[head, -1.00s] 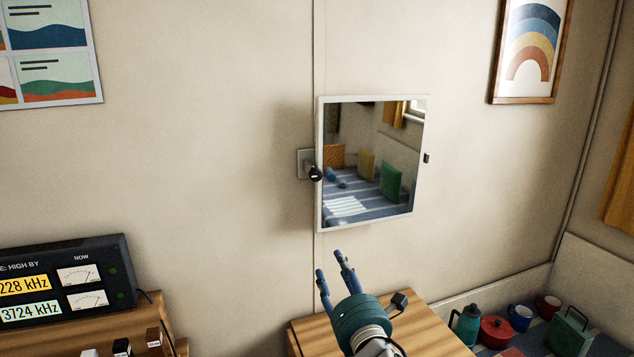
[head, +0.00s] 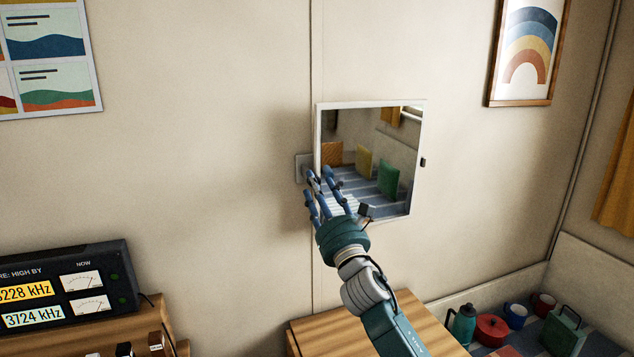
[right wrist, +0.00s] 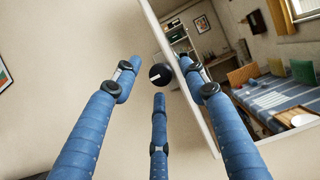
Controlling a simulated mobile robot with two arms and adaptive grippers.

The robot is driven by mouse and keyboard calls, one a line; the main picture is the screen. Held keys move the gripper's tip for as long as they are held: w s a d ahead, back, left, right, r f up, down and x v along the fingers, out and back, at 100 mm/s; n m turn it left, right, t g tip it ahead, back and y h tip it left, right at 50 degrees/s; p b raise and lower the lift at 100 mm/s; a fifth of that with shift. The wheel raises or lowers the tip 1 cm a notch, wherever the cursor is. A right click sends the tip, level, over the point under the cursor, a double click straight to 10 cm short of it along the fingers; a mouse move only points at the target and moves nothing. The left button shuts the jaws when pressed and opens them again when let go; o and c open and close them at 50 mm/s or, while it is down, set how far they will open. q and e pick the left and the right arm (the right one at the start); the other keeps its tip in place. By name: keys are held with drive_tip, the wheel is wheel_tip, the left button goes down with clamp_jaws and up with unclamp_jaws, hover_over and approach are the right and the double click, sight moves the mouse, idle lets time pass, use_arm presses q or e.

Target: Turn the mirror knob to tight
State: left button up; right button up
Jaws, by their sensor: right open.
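The square mirror (head: 400,150) in a white frame hangs on the wall on a small bracket plate (head: 301,168) at its left edge. The mirror knob (right wrist: 160,75) is black with a white mark and sits by the mirror's left edge in the right wrist view; in the head view my fingers largely cover it. My right gripper (head: 319,184) is open, its blue fingers spread around the knob's area. In the right wrist view two fingers stand left and right of the knob and one below it. I cannot tell whether any finger touches it. My left gripper is not in view.
A radio panel (head: 68,288) with dials stands at the lower left. A wooden cabinet top (head: 425,318) lies below the mirror. A teal flask (head: 463,325), red pot (head: 489,330) and green box (head: 563,331) stand at the lower right. The wall around the mirror is mostly clear.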

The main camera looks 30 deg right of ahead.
drive_tip(key=shift+w+d+r, duration=0.1)
drive_tip(key=shift+w+r, duration=0.1)
drive_tip(key=shift+w, duration=0.25)
drive_tip(key=shift+c, duration=0.3)
clamp_jaws()
